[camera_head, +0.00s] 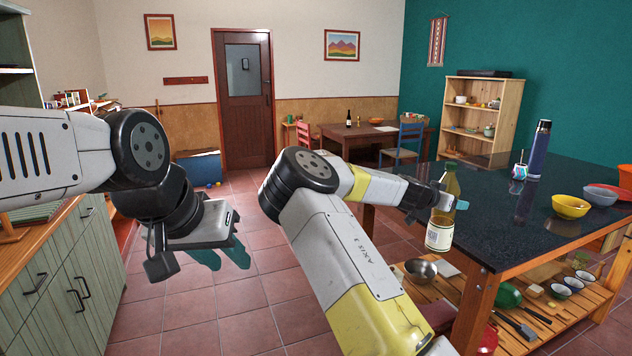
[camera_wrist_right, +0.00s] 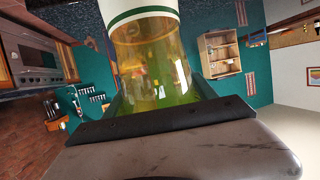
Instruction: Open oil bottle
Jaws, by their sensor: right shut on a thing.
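The oil bottle (camera_head: 440,234), green-yellow with a pale label, is roughly upright in the air at the near left edge of the dark table. My right gripper (camera_head: 447,201) is shut on it around the upper body; the bottle's neck shows above the fingers. In the right wrist view the bottle (camera_wrist_right: 150,65) fills the gap between the fingers, with its white, green-banded label at the top.
The dark-topped table (camera_head: 500,205) carries a blue flask (camera_head: 538,150), a patterned cup (camera_head: 519,172), a yellow bowl (camera_head: 570,206) and a grey bowl (camera_head: 600,193). Its lower shelf holds a metal bowl (camera_head: 420,270) and utensils. A green cabinet (camera_head: 65,265) stands at left. Floor between is clear.

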